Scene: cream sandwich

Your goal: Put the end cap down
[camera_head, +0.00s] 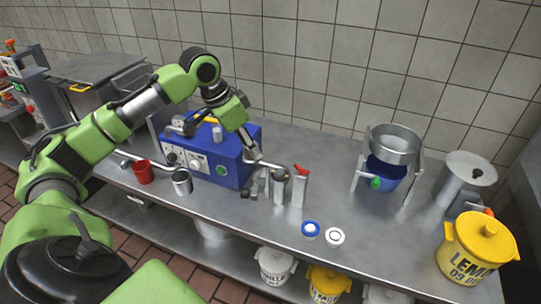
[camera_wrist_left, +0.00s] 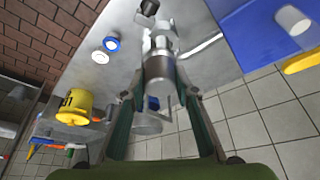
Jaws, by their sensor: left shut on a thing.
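My left gripper (camera_head: 251,154) reaches in from the upper left, at the right front of the blue machine (camera_head: 208,158). In the left wrist view the gripper (camera_wrist_left: 160,88) is shut on a grey metal cylindrical piece, which I take to be the end cap (camera_wrist_left: 160,68). In the head view the held piece is small and mostly hidden by the fingers. Metal fittings (camera_head: 279,187) stand on the counter just below and right of the gripper. I cannot tell whether the held piece touches the machine's metal tube or the fittings. My right gripper is not in view.
A metal post with a red handle (camera_head: 300,188) stands close on the right. A blue-ringed disc (camera_head: 311,229) and a white disc (camera_head: 335,236) lie in front. A red cup (camera_head: 143,172) and a steel cup (camera_head: 182,182) stand left. The counter is clear toward the yellow pot (camera_head: 478,250).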

